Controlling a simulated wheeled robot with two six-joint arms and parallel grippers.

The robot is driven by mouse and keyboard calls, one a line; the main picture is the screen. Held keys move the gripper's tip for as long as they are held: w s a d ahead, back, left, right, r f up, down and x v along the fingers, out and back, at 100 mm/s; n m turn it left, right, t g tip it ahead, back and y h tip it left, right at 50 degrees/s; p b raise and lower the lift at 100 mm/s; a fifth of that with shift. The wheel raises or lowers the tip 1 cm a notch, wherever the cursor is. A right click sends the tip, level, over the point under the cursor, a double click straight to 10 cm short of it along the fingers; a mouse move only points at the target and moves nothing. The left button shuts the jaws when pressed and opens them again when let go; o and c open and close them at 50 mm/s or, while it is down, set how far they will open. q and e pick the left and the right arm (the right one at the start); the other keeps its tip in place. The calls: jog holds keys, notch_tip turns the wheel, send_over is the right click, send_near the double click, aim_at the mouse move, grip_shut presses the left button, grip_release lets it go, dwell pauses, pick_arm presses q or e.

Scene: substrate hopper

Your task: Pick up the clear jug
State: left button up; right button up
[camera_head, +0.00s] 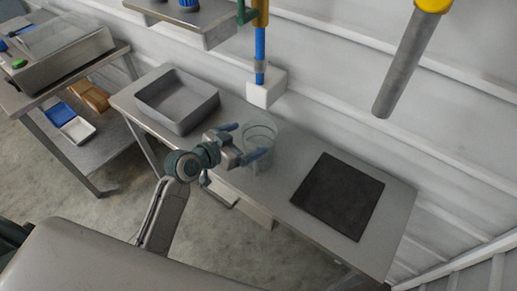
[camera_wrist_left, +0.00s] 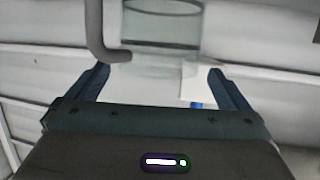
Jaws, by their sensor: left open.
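The clear jug (camera_head: 263,130) is a see-through, round vessel on the grey bench, near its middle in the head view. My left gripper (camera_head: 251,139) is open, its two blue fingers spread at the near side of the jug. In the left wrist view the jug (camera_wrist_left: 163,40) shows ahead, between and beyond the finger tips of my left gripper (camera_wrist_left: 159,69). A dark line rings it there. I cannot tell whether the fingers touch the jug. My right gripper is out of view.
A grey open bin (camera_head: 178,100) stands left of the jug on the bench (camera_head: 285,150). A black square mat (camera_head: 338,195) lies to the right. A white block on a blue pipe (camera_head: 265,88) hangs close behind the jug. A grey tube (camera_head: 403,70) hangs at upper right.

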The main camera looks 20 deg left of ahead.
pick_arm(q)
jog(key=p+x, duration=0.1)
jog(key=x, duration=0.3)
jog(key=shift+d, duration=0.1)
jog(key=c, duration=1)
jog(key=shift+c, duration=0.2)
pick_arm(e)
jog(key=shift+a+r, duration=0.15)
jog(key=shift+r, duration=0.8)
pick_arm(q)
jog(key=shift+r, duration=0.15)
